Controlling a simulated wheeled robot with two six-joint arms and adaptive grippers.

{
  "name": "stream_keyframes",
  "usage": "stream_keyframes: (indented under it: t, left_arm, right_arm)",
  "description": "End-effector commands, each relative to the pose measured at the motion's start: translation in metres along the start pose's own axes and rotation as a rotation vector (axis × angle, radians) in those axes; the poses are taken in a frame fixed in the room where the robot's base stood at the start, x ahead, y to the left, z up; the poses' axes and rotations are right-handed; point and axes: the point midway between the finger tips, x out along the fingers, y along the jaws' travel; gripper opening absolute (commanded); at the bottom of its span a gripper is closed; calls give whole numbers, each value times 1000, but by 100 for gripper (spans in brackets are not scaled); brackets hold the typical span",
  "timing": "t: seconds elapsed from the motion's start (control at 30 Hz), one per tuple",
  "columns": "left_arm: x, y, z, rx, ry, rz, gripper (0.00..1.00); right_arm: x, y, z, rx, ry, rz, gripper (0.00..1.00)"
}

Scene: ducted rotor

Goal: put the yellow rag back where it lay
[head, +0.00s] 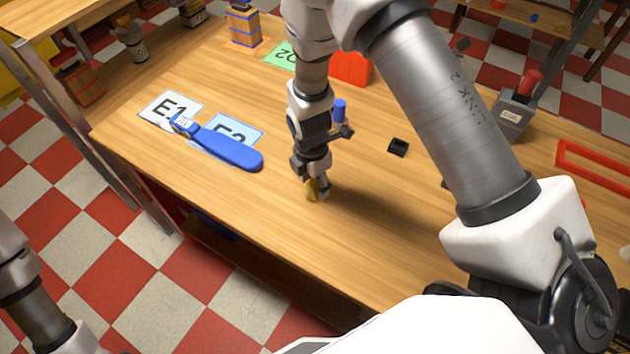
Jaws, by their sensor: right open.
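A small yellow thing, which looks like the yellow rag (311,190), is at the fingertips of my right gripper (315,186), low over the wooden table (270,225). My right gripper points down and is open. The fingers hide part of the rag, and I cannot tell whether they touch it. Of my left arm, only links show at the lower left; its gripper is out of view.
A blue-handled tool (225,147) lies left of my right gripper, across cards E1 (160,104) and E2 (250,128). A blue cylinder (340,110), a black block (398,147) and a red object (352,68) stand behind. The table's front is clear.

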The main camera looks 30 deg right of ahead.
Motion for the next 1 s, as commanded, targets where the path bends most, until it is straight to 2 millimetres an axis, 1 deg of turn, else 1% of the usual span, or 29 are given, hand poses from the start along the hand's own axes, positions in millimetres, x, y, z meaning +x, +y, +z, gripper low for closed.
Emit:
stream_keyframes:
  t: [0.03,0.07,0.37,0.47,0.57,0.67,0.8,0.9,1.0]
  left_arm:
    - [0,0,0,0,0,0,40]
    - [0,0,0,0,0,0,40]
    - [0,0,0,0,0,0,40]
    - [0,0,0,0,0,0,40]
    - [2,0,0,0,-1,0,40]
    - [4,0,0,0,-1,0,40]
    - [7,0,0,0,-1,0,40]
    - [9,0,0,0,-1,0,40]
    - [9,0,0,0,0,0,40]
  right_arm:
    - [0,0,0,0,0,0,71]
    - [0,0,0,0,0,0,82]
    - [0,0,0,0,0,0,83]
    - [-6,0,0,0,-1,2,83]
    - [-21,1,0,-1,-1,4,83]
    - [-45,2,0,0,-2,7,83]
    - [-82,1,0,-1,-2,6,83]
    - [-103,1,0,-1,-1,4,83]
    - [-116,1,0,-1,-1,2,83]
